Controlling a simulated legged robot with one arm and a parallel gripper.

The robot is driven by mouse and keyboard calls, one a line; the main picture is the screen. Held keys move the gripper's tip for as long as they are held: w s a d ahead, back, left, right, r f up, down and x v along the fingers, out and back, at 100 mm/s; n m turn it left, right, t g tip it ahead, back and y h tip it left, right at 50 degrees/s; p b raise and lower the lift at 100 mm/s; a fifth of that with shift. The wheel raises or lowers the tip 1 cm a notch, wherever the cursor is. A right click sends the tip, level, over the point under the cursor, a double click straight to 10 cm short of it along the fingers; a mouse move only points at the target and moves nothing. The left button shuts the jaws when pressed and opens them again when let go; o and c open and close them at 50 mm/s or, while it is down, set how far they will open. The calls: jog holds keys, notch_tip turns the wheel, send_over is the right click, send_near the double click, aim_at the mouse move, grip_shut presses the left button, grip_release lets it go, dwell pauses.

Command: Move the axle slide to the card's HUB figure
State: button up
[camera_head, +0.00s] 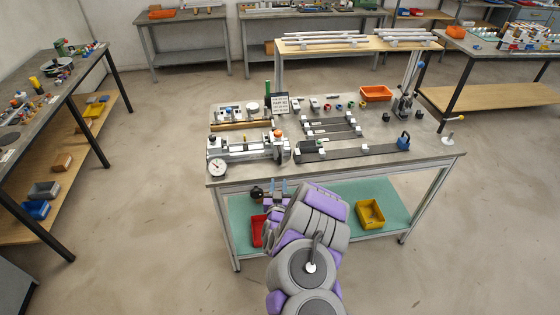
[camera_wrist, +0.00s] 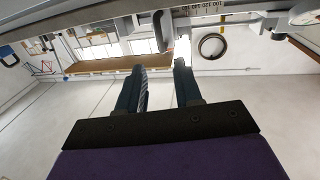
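The jig (camera_head: 248,148) lies at the bench's front left, a metal rail fixture with pale blocks and an orange knob (camera_head: 277,133) near its right end. A white dial gauge (camera_head: 217,168) sits at its left end and partly shows in the wrist view (camera_wrist: 307,13). I cannot tell which block is the axle slide. A small dark card (camera_head: 281,104) with white lettering stands behind the jig; its figures are too small to read. My gripper (camera_head: 278,187) is at the bench's front edge, below the jig. In the wrist view my gripper (camera_wrist: 161,72) has its fingers apart with nothing between them.
A numbered scale (camera_wrist: 207,8) shows upside down at the wrist view's top, by a dark upright part (camera_wrist: 158,30). A long dark bar (camera_head: 355,154) lies right of the jig. The lower shelf holds a red bin (camera_head: 257,230) and a yellow bin (camera_head: 370,214).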

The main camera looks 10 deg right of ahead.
aim_at(280, 160)
jog(key=w+d+b, duration=0.1)
jog(key=w, duration=0.3)
jog(key=w+d+b, duration=0.1)
jog(key=w, duration=0.4)
jog(key=w+b, duration=0.2)
jog(key=w, duration=0.3)
jog(key=shift+w+d, duration=0.1)
jog(key=shift+d, duration=0.3)
grip_shut()
